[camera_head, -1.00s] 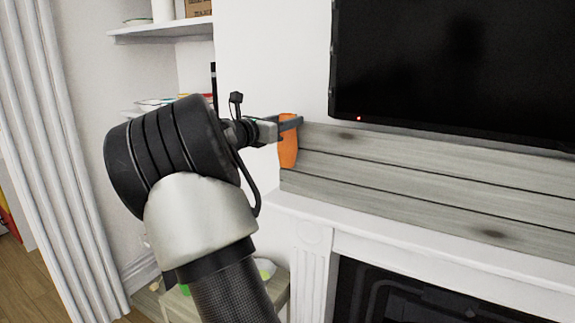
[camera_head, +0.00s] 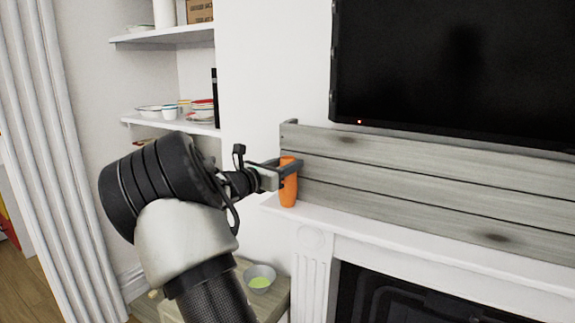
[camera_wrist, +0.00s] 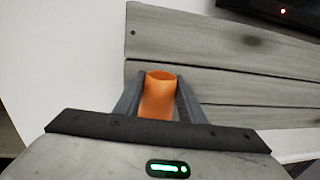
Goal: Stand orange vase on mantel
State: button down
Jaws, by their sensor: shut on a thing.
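The orange vase (camera_head: 288,190) is upright between the fingers of my gripper (camera_head: 285,167), which is shut on it. In the head view the vase is at the left end of the white mantel (camera_head: 330,222), in front of the grey wood boards. Its base appears at the level of the mantel top; I cannot tell for sure whether it touches. In the wrist view the vase (camera_wrist: 160,95) shows its open rim between the two dark fingers (camera_wrist: 160,100); its lower part is hidden by my gripper.
Grey wood boards (camera_head: 400,185) stand behind the mantel, below a black television (camera_head: 455,70). Wall shelves (camera_head: 165,36) with dishes are at the left. A low wooden table (camera_head: 277,293) with a bowl (camera_head: 260,278) is below. The mantel to the right is clear.

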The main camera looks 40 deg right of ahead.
jog(key=shift+f, duration=0.1)
jog(key=c, duration=1.2)
grip_release()
jog(key=shift+o, duration=0.2)
jog(key=shift+a, duration=0.15)
jog(key=v, duration=1.2)
jog(key=s+a+f+m+g+y, duration=0.25)
jog(key=s+m+y, duration=0.2)
jog(key=s, duration=0.35)
jog(key=s+a+f+m+g+y, duration=0.1)
jog(key=s+f+m+y, duration=0.3)
jog(key=s+m, duration=0.3)
jog(key=s+a+m+t+y, duration=0.2)
jog(key=s+a+m+y, duration=0.2)
jog(key=s+a, duration=0.3)
jog(key=s+a+m+t+y, duration=0.2)
jog(key=s+a+m+y, duration=0.3)
jog(key=a, duration=1)
jog(key=s, duration=0.3)
jog(key=shift+a, duration=0.4)
